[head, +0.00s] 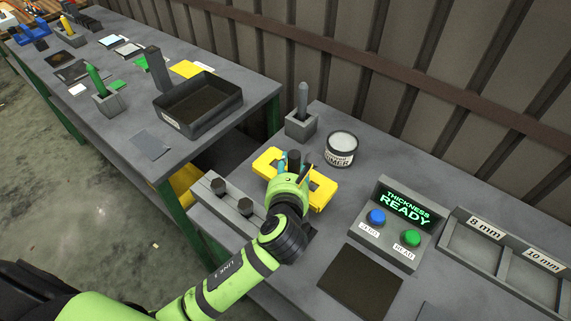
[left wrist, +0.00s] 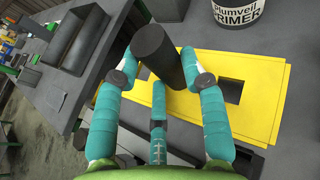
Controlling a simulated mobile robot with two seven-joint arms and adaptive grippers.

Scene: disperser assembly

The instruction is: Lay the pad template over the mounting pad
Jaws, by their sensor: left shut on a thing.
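The yellow pad template (head: 325,190) is a flat plate with rectangular openings, and a dark round handle (left wrist: 154,50) stands up from it. It lies at, or just above, the near bench in the head view. My left gripper (head: 292,163) is over the template with its teal fingers shut around the handle. In the left wrist view, the yellow plate (left wrist: 255,125) shows a doubled edge, so I cannot tell whether it rests flat or on another yellow piece. I cannot make out the mounting pad; the template and gripper may hide it. My right gripper is not in view.
A primer tin (head: 341,150) stands close behind the template. A grey block with dark knobs (head: 229,200) is at its left, and a holder with a grey tool (head: 301,122) is behind. The thickness gauge (head: 398,222) and a dark mat (head: 360,283) are to the right.

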